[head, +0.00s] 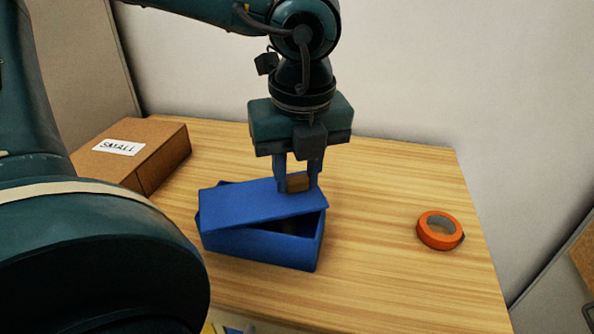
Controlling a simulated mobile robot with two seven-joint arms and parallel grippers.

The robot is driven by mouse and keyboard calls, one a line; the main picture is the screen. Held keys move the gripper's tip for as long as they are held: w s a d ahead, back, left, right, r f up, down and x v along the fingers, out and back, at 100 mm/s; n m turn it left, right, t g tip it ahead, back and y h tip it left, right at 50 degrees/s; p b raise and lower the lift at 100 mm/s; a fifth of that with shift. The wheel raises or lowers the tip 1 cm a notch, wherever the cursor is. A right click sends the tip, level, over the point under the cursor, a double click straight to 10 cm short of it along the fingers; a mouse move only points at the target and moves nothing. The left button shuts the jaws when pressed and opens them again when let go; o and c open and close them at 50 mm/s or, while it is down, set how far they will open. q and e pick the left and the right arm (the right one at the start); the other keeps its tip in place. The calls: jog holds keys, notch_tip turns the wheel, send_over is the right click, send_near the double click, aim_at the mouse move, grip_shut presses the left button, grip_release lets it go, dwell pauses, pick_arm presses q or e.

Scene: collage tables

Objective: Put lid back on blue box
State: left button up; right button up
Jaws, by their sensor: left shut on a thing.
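A blue box (262,248) stands on the wooden table. Its blue lid (250,204) lies over the top at a skewed angle, with a dark gap open along the front right. Something dim shows inside through the gap. The lid has a small brown wooden handle (298,182) near its back right. My left gripper (299,184) points down from above and is shut on this handle. Whether the lid rests on the box rim or hangs just above it, I cannot tell. My right gripper is not in view.
A brown cardboard box with a white "SMALL" label (119,147) sits at the back left of the table. The wooden table (385,275) is bare between the blue box and the tape. A pale wall stands behind.

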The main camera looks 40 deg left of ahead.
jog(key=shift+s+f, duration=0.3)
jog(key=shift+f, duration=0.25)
pick_arm(q)
jog(key=o, duration=1.5)
jog(key=shift+r+p, duration=1.3)
jog(key=shift+r, duration=1.2)
jog(key=shift+r+p, duration=0.45)
jog(key=shift+r, duration=0.55)
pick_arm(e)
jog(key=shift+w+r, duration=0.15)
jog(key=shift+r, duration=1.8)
pick_arm(q)
grip_shut()
